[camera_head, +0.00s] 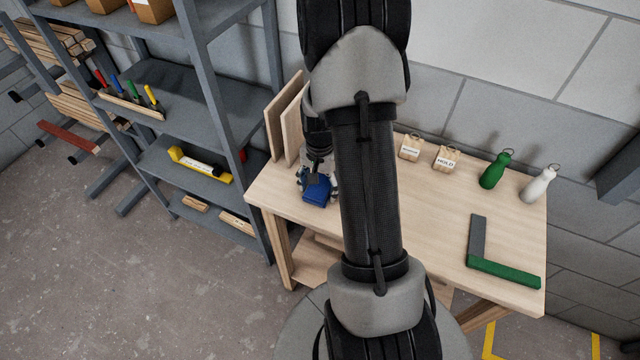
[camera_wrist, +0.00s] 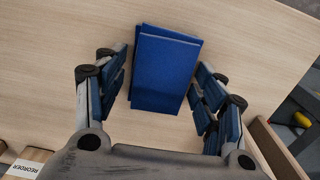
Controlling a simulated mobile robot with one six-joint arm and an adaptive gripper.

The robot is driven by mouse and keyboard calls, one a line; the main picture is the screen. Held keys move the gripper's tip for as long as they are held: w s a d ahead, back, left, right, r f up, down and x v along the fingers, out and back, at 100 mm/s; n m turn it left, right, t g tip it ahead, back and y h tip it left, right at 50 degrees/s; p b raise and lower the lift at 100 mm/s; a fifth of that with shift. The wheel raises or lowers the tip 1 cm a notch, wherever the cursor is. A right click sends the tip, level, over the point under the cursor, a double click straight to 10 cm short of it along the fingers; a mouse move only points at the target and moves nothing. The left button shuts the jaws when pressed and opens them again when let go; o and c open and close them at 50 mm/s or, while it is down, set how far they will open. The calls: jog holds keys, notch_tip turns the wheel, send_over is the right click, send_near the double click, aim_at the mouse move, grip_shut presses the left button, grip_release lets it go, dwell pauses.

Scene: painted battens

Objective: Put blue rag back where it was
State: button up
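The blue rag (camera_head: 317,191) is a folded pad at the left end of the wooden table (camera_head: 440,200). In the wrist view the rag (camera_wrist: 167,70) lies on the pale wood between my gripper's two fingers. My gripper (camera_head: 316,178) points down over it; in the wrist view my gripper (camera_wrist: 160,85) is open, with one blue-padded finger on each side of the rag. A narrow gap shows on the left side; on the right I cannot tell whether the finger touches. My arm hides the table's middle in the head view.
Wooden blocks with labels, one reading HOLD (camera_head: 446,159), stand at the table's back, with a green bottle (camera_head: 495,170) and a white bottle (camera_head: 538,184). A green-and-grey square (camera_head: 500,268) lies front right. Upright boards (camera_head: 284,120) stand back left, beside a grey shelf (camera_head: 225,95).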

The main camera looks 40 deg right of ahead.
aim_at(320, 187)
jog(key=shift+o, duration=0.7)
jog(key=a+r+n+t+p, duration=0.15)
jog(key=a+r, duration=0.25)
jog(key=r, duration=0.7)
jog(key=a+r+n+g+p, duration=0.1)
jog(key=a+r+n+p, duration=0.15)
jog(key=r, duration=0.75)
jog(key=s+a+r+n+t, duration=0.2)
jog(key=s+a+r+n, duration=0.2)
jog(key=s+a, duration=0.3)
jog(key=s+a+r+n+t, duration=0.2)
jog(key=s+a+r+n, duration=0.3)
jog(key=a, duration=0.5)
jog(key=s+r, duration=0.2)
jog(key=shift+s+n+b, duration=0.3)
jog(key=shift+s, duration=0.1)
